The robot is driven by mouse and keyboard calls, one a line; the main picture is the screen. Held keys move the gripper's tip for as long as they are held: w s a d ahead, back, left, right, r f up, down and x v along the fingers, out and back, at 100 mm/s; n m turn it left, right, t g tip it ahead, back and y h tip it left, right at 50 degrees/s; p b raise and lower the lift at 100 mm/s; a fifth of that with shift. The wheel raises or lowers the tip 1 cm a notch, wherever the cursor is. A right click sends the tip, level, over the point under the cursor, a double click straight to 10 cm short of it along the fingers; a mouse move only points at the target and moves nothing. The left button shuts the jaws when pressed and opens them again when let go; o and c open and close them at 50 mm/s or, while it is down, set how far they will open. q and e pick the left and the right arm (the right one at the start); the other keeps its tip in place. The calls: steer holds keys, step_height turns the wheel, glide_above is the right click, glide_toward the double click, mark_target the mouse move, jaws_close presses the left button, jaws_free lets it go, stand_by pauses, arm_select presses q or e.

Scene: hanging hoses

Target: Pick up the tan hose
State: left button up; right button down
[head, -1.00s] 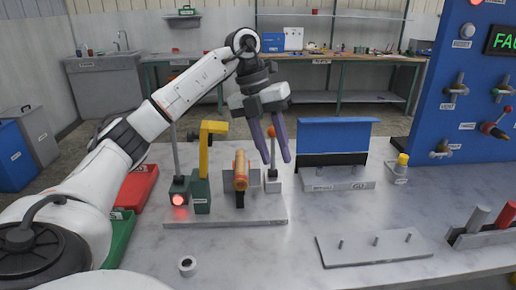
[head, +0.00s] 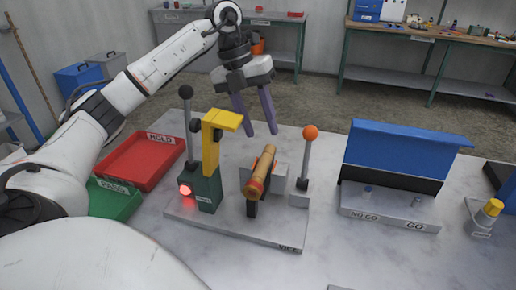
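The tan hose (head: 260,175) is a short tan tube with orange on it. It lies tilted in a dark vice-like holder on a grey base plate (head: 275,236), its near end facing me. My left gripper (head: 261,131) hangs from above with its two purple fingers pointing down, just behind and above the hose. The fingers are apart with nothing between them, and no contact with the hose shows. My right gripper is not in view.
A green stand with a yellow arm (head: 222,119) and red lamp stands left of the hose. An orange-knobbed lever (head: 309,137) stands right. A red HOLD tray (head: 142,161) and green tray (head: 117,196) lie left; a blue-backed gauge (head: 402,152) stands right.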

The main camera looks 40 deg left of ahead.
mark_target(267, 149)
arm_select(q)
steer(key=x, duration=0.6)
steer(key=shift+w+a+f, duration=0.15)
steer(key=shift+f, duration=0.15)
steer(key=shift+c, duration=0.2)
jaws_close()
